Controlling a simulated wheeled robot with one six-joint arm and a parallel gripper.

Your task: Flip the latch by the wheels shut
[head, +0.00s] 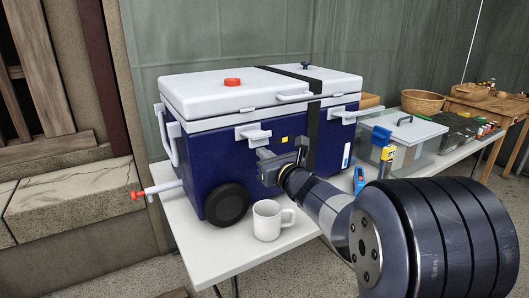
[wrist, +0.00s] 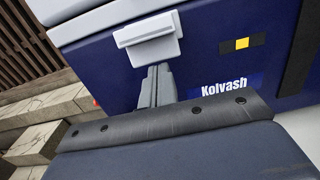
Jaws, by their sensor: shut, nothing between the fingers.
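A dark blue cooler (head: 205,160) with a white lid (head: 260,90) stands on the table, lid down. The white latch by the wheels (head: 252,133) is on its front, above and right of the black wheel (head: 227,204). In the wrist view the latch (wrist: 148,38) has a flap that appears to stick out from the body; I cannot tell if it is fastened. My gripper (head: 264,154) is shut and empty, just below this latch. In the wrist view its fingers (wrist: 155,82) point up at the flap's underside; contact is unclear.
A white mug (head: 267,220) stands in front of the cooler, below my arm. A second latch (head: 343,116) is at the cooler's right. A clear box (head: 416,133), a blue-and-yellow tool (head: 388,150) and a basket (head: 423,102) stand farther right.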

